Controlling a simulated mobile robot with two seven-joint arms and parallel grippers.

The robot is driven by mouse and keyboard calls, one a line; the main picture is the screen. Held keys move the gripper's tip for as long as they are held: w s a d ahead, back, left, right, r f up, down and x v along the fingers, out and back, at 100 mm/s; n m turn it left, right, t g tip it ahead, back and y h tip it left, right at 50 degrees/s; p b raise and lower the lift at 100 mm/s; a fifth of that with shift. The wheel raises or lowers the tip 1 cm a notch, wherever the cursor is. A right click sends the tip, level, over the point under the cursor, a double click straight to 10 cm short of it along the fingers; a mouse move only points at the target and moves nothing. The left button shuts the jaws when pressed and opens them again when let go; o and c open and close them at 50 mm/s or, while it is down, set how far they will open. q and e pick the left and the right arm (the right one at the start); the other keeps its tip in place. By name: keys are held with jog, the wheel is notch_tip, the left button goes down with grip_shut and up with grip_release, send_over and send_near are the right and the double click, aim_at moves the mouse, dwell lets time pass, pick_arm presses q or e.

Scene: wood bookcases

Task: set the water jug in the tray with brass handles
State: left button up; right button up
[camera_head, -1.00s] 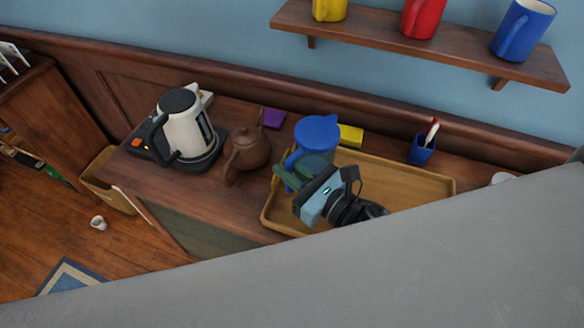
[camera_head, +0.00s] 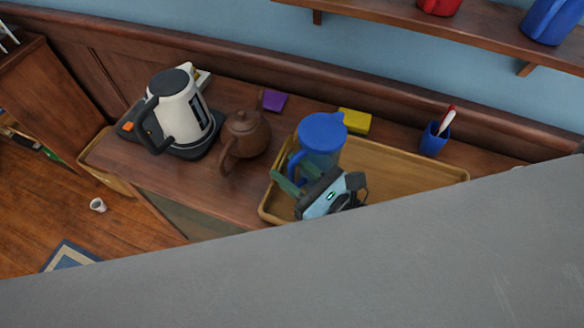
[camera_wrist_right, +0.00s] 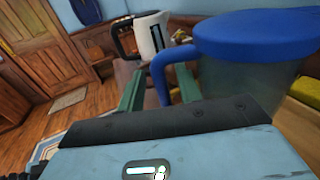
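The water jug (camera_head: 322,158) has a blue lid, a blue handle and a see-through body. It appears upright within the left end of the wooden tray (camera_head: 405,150); its base is hidden behind my right gripper. No brass handles can be made out on the tray. My right gripper (camera_head: 287,176) is at the jug's handle side. In the right wrist view its green fingers (camera_wrist_right: 160,92) are apart, with the blue handle (camera_wrist_right: 160,77) between them and gaps showing beside it. My left gripper is not in view.
A brown teapot (camera_head: 245,138) stands left of the tray, and a white kettle (camera_head: 180,108) on its base further left. A yellow block (camera_head: 355,121), a purple block (camera_head: 274,101) and a blue cup with a pen (camera_head: 434,138) are behind. The tray's middle is bare.

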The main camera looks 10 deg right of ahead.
jog(key=shift+r, duration=0.15)
jog(key=shift+s+d, duration=0.15)
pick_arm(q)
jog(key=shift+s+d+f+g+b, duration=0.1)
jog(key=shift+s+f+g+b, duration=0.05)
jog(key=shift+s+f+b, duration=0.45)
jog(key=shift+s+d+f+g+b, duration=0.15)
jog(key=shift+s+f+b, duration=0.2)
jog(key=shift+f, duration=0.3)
pick_arm(e)
jog(key=v, duration=1.1)
jog(key=shift+s+d, duration=0.2)
jog(key=shift+d, duration=0.05)
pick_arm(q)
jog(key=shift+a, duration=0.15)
